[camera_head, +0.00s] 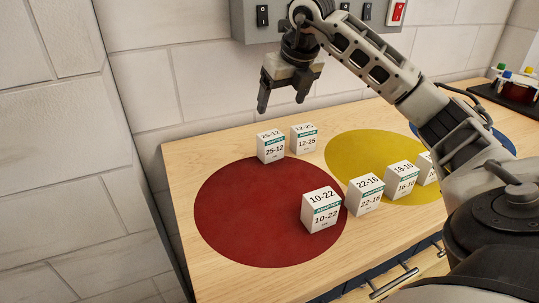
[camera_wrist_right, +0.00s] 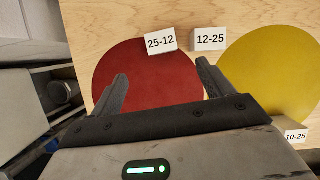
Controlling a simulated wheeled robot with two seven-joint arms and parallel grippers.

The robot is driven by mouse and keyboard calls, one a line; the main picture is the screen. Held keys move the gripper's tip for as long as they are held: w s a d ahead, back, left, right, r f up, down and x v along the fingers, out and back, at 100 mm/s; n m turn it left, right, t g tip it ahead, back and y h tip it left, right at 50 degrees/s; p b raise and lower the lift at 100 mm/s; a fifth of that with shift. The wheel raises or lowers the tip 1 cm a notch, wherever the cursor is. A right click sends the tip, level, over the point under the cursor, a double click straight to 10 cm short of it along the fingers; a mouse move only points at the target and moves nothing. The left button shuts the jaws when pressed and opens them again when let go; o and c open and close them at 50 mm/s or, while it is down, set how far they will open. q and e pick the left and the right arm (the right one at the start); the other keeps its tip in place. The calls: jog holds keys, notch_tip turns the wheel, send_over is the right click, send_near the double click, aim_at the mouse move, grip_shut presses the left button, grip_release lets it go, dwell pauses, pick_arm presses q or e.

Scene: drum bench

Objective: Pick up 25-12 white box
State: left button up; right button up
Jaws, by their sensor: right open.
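The 25-12 white box (camera_head: 271,147) stands upright at the far edge of the red circle in the head view. It also shows in the right wrist view (camera_wrist_right: 161,40), beyond and between the fingertips. My right gripper (camera_head: 284,100) is open and empty, held in the air above the 25-12 box and apart from it. In the right wrist view its two dark fingers (camera_wrist_right: 161,80) are spread wide with the red circle below. My left gripper is in neither view.
The 12-25 box (camera_head: 304,139) stands close to the right of the 25-12 box. The 10-22 box (camera_head: 321,210), 22-16 box (camera_head: 367,195) and 16-10 box (camera_head: 402,180) stand nearer the front. The red circle (camera_head: 245,215) is mostly clear. A switch panel (camera_head: 280,19) hangs on the wall behind.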

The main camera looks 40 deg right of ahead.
aim_at(271, 135)
jog(key=x, duration=1)
jog(key=shift+f, duration=0.1)
jog(key=shift+d+p+x, duration=0.2)
jog(key=shift+p+x, duration=0.3)
jog(key=shift+x, duration=2.3)
jog(key=c, duration=1.1)
jog(key=shift+r, duration=0.2)
